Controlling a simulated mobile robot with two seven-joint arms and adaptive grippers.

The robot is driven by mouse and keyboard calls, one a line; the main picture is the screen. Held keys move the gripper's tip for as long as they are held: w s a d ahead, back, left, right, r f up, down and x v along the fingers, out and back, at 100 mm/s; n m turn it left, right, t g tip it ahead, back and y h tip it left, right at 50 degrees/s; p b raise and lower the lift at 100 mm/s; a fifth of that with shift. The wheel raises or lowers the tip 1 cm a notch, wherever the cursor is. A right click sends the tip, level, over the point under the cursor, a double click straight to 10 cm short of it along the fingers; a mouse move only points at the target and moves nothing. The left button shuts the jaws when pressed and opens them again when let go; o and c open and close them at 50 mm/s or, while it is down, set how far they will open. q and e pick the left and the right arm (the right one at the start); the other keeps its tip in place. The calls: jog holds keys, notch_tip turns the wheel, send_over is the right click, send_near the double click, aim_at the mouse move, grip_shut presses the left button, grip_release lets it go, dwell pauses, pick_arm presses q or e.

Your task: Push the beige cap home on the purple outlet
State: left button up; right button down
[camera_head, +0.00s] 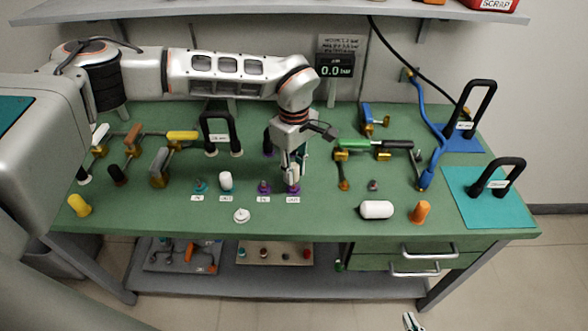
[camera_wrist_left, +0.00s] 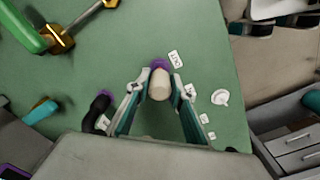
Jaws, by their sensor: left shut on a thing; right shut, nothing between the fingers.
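My left gripper (camera_head: 293,176) points down over the purple outlet (camera_head: 293,189) near the front of the green bench. It is shut on the beige cap (camera_head: 294,171), which sits between its fingers. In the left wrist view the beige cap (camera_wrist_left: 160,85) lies between the two fingertips, in line with the purple outlet (camera_wrist_left: 158,64), part of which shows past it. The cap looks to be at or just above the outlet; I cannot tell whether it is seated. My right gripper (camera_head: 412,322) shows at the bottom edge, shut and empty, away from the bench.
Another purple fitting (camera_head: 264,187) and a white-capped fitting (camera_head: 225,182) stand left of the outlet. A white round piece (camera_head: 241,215) lies in front. A white cylinder (camera_head: 376,210) and an orange cap (camera_head: 420,212) are at right. A black handle (camera_head: 222,134) stands behind left.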

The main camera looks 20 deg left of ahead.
aim_at(294, 166)
pick_arm(q)
jog(key=shift+p, duration=0.35)
dwell(0.8)
jog(key=shift+f+b, duration=0.35)
jog(key=shift+f, duration=0.45)
jog(key=shift+f+b, duration=0.4)
jog(key=shift+f, duration=0.6)
jog(key=o, duration=1.1)
jog(key=shift+c, duration=0.2)
jog(key=shift+r, duration=0.1)
jog(key=shift+r, duration=0.25)
notch_tip(294, 166, up, 11)
jog(key=shift+r, duration=0.2)
